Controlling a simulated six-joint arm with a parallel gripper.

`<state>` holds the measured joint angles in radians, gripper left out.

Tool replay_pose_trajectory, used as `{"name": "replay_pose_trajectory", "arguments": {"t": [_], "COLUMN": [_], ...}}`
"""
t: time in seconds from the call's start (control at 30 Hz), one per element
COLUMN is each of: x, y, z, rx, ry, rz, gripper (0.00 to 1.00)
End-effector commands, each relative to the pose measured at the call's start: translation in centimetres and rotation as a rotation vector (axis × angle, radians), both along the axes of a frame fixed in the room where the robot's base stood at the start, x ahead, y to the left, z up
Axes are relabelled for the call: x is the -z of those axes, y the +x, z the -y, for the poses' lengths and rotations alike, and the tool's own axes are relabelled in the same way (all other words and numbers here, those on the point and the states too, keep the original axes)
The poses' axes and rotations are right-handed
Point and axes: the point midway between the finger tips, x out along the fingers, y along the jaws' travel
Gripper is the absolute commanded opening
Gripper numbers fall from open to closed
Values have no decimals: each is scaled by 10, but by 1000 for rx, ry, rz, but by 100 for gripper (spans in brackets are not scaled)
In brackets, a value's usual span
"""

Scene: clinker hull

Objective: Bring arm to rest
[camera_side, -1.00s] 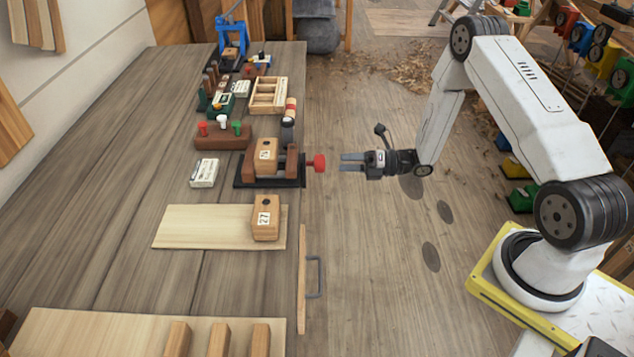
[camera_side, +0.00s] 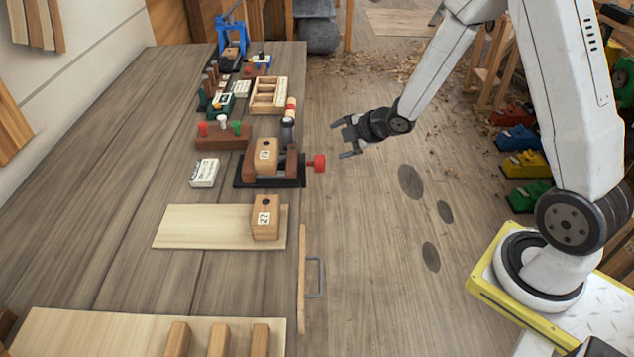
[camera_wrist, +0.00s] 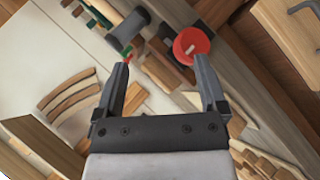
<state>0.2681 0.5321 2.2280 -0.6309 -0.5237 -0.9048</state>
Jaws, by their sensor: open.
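My gripper (camera_side: 346,137) is open and empty. In the side view it hangs in the air to the right of the bench edge, beyond the red knob of the clamp and clear of the bench. In the wrist view its two fingers (camera_wrist: 160,85) are spread apart with nothing between them. The red knob (camera_wrist: 191,45) shows beyond the fingertips there, and also in the side view (camera_side: 319,163).
The bench (camera_side: 150,150) carries a clamp holding a numbered wooden block (camera_side: 266,152), another block (camera_side: 265,215) on a pale board (camera_side: 190,228), a wooden tray (camera_side: 268,97) and a blue tool (camera_side: 230,32). The floor (camera_side: 370,270) between bench and my base is open.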

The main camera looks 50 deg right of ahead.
Motion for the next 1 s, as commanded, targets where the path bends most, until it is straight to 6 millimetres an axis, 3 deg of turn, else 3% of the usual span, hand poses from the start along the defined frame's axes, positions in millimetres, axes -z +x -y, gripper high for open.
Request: {"name": "replay_pose_trajectory", "arguments": {"t": [0.27, 0.5, 0.7, 1.0], "x": [-22, -32, -37, -39], "y": [-56, -120, -163, -180], "z": [-20, -46, -66, -73], "rx": [449, 842, 1078, 1169], "ry": [241, 450, 564, 602], "rz": [-235, -430, -552, -600], "gripper": [91, 91, 91, 91]}}
